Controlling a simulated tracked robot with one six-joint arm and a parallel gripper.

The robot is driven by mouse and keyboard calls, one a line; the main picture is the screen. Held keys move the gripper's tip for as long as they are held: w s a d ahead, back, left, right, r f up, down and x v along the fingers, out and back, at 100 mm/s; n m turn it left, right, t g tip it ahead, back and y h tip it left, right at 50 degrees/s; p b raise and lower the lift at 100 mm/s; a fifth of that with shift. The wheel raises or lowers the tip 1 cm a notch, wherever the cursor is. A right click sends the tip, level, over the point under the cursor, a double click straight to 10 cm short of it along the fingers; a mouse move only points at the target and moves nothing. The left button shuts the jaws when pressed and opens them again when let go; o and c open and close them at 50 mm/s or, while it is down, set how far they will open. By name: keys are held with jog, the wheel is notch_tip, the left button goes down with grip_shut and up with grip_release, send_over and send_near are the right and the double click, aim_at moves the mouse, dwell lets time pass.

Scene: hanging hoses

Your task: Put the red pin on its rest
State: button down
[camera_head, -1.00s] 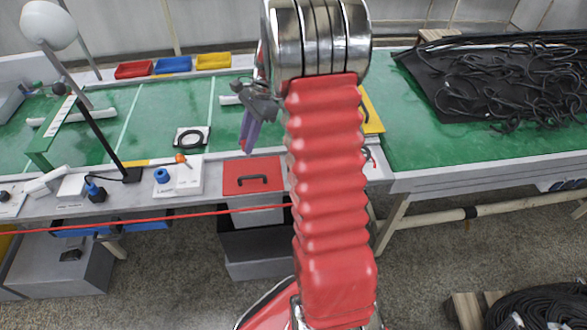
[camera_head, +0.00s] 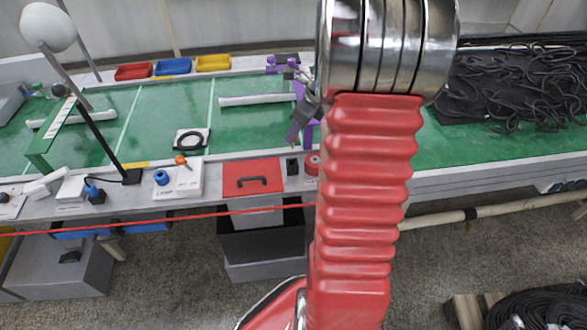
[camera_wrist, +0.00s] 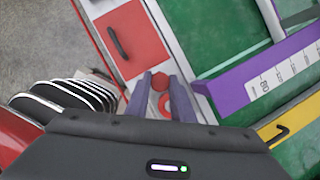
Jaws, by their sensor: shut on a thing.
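My gripper (camera_head: 299,136) hangs over the near edge of the green bench, to the right of the red panel. In the wrist view its two purple-grey fingers (camera_wrist: 162,78) close on a small red round piece, the red pin (camera_wrist: 160,82). The pin is not clear in the head view. A red ring-shaped piece (camera_wrist: 164,103), possibly the rest, shows between the fingers, farther off on the pale bench edge. A red round piece (camera_head: 312,163) stands there in the head view too, below my fingertips. The pin looks apart from it, but the gap is hard to judge.
The red panel with a black handle (camera_head: 253,175) and a small black block (camera_head: 292,167) are beside it. A white tube (camera_head: 258,99) lies near a purple frame (camera_wrist: 232,96) behind. Black hoses (camera_head: 510,85) lie at right. A red line (camera_head: 150,220) crosses in front.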

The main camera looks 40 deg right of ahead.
notch_tip(320, 180, down, 6)
dwell(0.4)
jog(key=shift+f, duration=0.15)
jog(key=shift+f, duration=1.8)
jog(key=shift+f, duration=0.2)
jog(key=c, duration=1.5)
grip_release()
jog(key=shift+c, duration=0.2)
jog(key=shift+r, duration=0.45)
jog(key=v, duration=1.1)
jog(key=shift+r, duration=0.25)
